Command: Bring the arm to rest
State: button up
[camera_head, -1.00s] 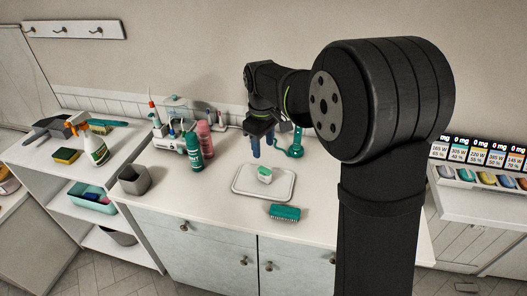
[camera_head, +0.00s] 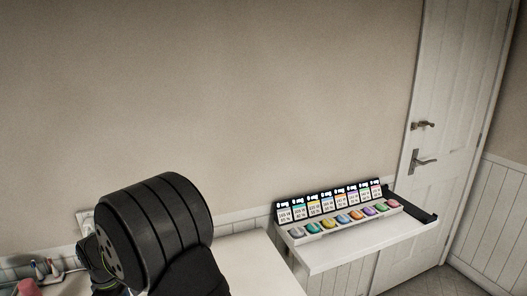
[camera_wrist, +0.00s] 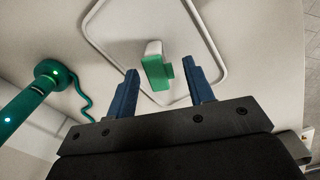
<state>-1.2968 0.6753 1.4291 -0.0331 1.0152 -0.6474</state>
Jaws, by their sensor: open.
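My gripper (camera_wrist: 160,67) shows in the wrist view with its two blue fingers spread apart. Nothing is held between them. Beyond the fingertips, a small green and white item (camera_wrist: 156,68) lies on a pale tray (camera_wrist: 209,42) with a rounded rim. The gap between fingertips and item is hard to judge. In the head view, my dark arm fills the lower left, and the gripper itself is out of that view.
A green corded tool (camera_wrist: 44,80) lies left of the tray in the wrist view. In the head view, a wall shelf (camera_head: 345,248) bears a rack of several coloured items (camera_head: 340,222) with labels. A white door (camera_head: 450,100) stands at right. The counter's right end (camera_head: 255,262) looks bare.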

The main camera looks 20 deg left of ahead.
notch_tip(320, 180, down, 2)
jog(key=shift+r, duration=2.05)
